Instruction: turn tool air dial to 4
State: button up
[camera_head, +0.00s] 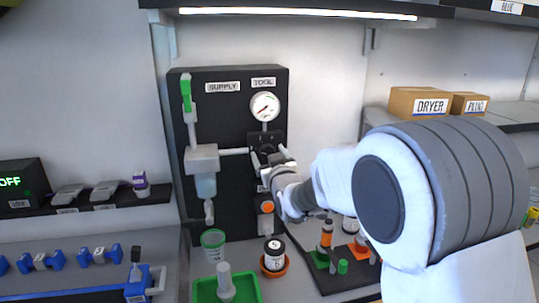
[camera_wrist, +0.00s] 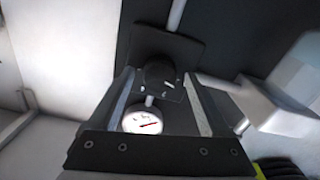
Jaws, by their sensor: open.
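The tool air dial (camera_wrist: 160,74) is a dark round knob with a light mark, on a black plate under the TOOL label (camera_head: 264,83). In the head view the dial (camera_head: 267,148) is partly hidden by my gripper (camera_head: 277,165). In the wrist view my gripper (camera_wrist: 160,92) is open, with one finger on each side of the dial. I cannot tell whether either finger touches it. The white round tool gauge (camera_head: 265,106) sits above the dial; it also shows between the fingers in the wrist view (camera_wrist: 142,121). Its needle points down-left in the head view; its numbers are too small to read.
A grey filter with a bowl (camera_head: 204,172) and a green-handled valve (camera_head: 187,95) are left of the dial. Boxes labelled DRYER (camera_head: 422,103) and PLUG are on the right shelf.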

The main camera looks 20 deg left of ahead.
jog(key=shift+c, duration=0.2)
grip_shut()
jog(key=shift+f+m+b, duration=0.15)
jog(key=shift+m+b, duration=0.25)
jog(key=shift+b, duration=0.35)
jog(key=m+b, duration=1.8)
jog(key=b, duration=0.1)
jog(key=shift+d+m+b, duration=0.15)
jog(key=shift+m+b, duration=0.15)
jog(key=shift+b, duration=0.05)
jog(key=shift+m, duration=0.3)
